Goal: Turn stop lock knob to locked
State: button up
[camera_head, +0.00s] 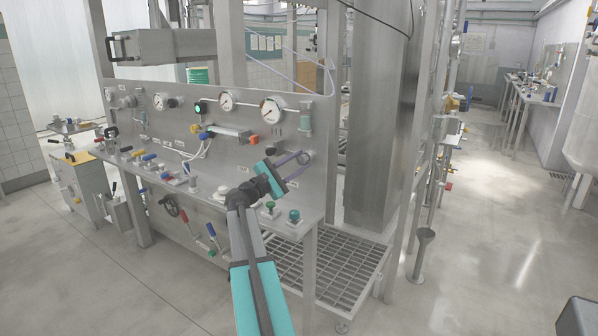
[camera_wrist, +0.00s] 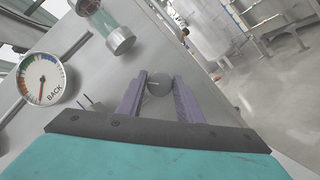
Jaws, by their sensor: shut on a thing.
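A round grey knob (camera_wrist: 159,84) sits on the upright steel panel (camera_wrist: 105,75), between the fingers in the wrist view. I take it for the stop lock knob; no label for it is readable, and I cannot tell its turned position. My gripper (camera_wrist: 158,90) has purple fingers and is shut on the knob, one finger on each side. In the head view my gripper (camera_head: 303,158) reaches the right end of the panel, below a small glass cylinder, and the knob is mostly hidden by the fingers.
A gauge marked BACK (camera_wrist: 43,79) and a glass cylinder (camera_wrist: 112,28) are mounted near the knob. An orange button (camera_head: 254,140) is left of my gripper. Green knobs (camera_head: 293,215) stand on the shelf below. Floor at right is mostly open.

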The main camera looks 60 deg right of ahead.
jog(key=m+b, duration=0.1)
jog(key=m, duration=0.1)
jog(key=m+g+y+b, duration=0.1)
jog(key=m, duration=0.1)
jog(key=shift+f+y, duration=0.15)
jog(key=shift+y, duration=0.15)
jog(key=m+b, duration=0.1)
jog(key=m, duration=0.1)
jog(key=m+y+b, duration=0.1)
jog(key=m, duration=0.1)
jog(key=shift+m+y, duration=0.3)
jog(key=shift+r, duration=0.2)
jog(key=o, duration=1)
jog(key=v, duration=1.3)
jog(key=shift+a+b, duration=0.4)
jog(key=shift+w+a+r, duration=0.1)
jog(key=shift+r, duration=0.1)
